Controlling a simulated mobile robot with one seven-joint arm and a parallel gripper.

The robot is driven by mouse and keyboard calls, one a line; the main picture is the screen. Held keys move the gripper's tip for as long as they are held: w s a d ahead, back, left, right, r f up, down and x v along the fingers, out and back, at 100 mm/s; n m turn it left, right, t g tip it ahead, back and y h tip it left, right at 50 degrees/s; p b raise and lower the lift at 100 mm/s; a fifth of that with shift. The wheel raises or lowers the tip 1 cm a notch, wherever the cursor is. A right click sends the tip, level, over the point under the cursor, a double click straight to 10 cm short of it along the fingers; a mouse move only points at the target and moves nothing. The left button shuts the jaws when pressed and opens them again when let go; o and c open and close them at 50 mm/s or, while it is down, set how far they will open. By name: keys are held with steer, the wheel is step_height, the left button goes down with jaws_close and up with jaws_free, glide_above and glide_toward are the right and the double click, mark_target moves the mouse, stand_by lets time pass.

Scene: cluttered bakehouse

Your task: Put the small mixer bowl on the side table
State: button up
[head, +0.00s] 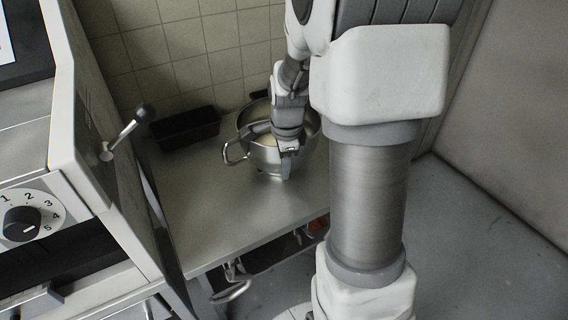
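A shiny steel mixer bowl (258,157) with a loop handle on its left stands upright on, or just above, a metal-topped table (214,224) against the tiled wall. I cannot tell whether its base touches the top. Something pale shows inside the bowl. My gripper (288,150) points down at the bowl's near rim, with a finger showing against the outside of its wall. The other finger is hidden, so I cannot tell whether the gripper grips the rim. My arm hides the bowl's right part and the table's right end.
A dark loaf tin (185,127) sits at the table's back left. An oven with a dial (22,224) and a lever (126,131) stands close on the left. Metal items (232,286) show below the table's front edge. Open floor (480,235) lies at right.

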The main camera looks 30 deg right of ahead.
step_height(320, 180, up, 12)
steer(key=s+p, duration=0.2)
steer(key=s+a+r+n+t+p, duration=0.1)
steer(key=s+a+r+n, duration=0.4)
steer(key=n, duration=0.5)
steer(key=s+a+r+n+t+p, duration=0.2)
steer(key=s+a+r+n, duration=0.4)
steer(key=s+n, duration=0.4)
steer(key=shift+s+a+n+t+y+p, duration=0.2)
steer(key=shift+a+n+t+y+p, duration=0.1)
steer(key=shift+a+n+p, duration=0.4)
